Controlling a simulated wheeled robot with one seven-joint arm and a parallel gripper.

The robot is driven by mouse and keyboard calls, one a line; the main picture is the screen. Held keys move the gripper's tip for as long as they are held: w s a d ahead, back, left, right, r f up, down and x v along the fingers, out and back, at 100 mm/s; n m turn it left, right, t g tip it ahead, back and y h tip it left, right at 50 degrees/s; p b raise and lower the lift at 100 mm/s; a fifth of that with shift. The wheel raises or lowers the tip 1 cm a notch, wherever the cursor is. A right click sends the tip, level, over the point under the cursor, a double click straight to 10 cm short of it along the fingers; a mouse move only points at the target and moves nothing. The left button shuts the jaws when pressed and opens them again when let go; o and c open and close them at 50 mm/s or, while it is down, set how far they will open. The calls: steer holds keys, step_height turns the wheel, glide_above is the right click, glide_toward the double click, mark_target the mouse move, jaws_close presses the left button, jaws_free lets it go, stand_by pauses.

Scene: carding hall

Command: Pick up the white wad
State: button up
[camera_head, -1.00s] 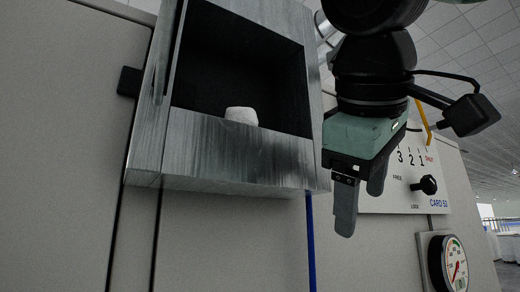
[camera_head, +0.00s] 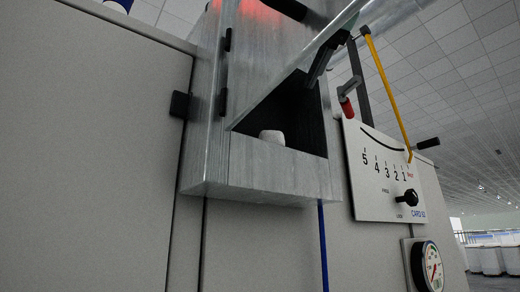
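The white wad (camera_head: 272,137) is a small, pale, rounded lump. It sits inside a grey metal box (camera_head: 270,170) on the machine's front, just behind the box's front lip. Its lower part is hidden by that lip. A metal door (camera_head: 270,65), with dark hinges on its left side, stands partly open and slants across the upper left of the opening. The box's dark interior shows below and right of it. My gripper is not in view, so its state and distance from the wad do not show.
A black handle (camera_head: 319,64) is on the door's right edge. To the right are a red-gripped lever (camera_head: 347,97), a yellow rod (camera_head: 387,90), a numbered panel (camera_head: 382,178) with a black knob (camera_head: 408,198), and a round gauge (camera_head: 430,267). A red glow lights the door's top.

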steer(key=b, duration=0.1)
glide_toward(276, 130)
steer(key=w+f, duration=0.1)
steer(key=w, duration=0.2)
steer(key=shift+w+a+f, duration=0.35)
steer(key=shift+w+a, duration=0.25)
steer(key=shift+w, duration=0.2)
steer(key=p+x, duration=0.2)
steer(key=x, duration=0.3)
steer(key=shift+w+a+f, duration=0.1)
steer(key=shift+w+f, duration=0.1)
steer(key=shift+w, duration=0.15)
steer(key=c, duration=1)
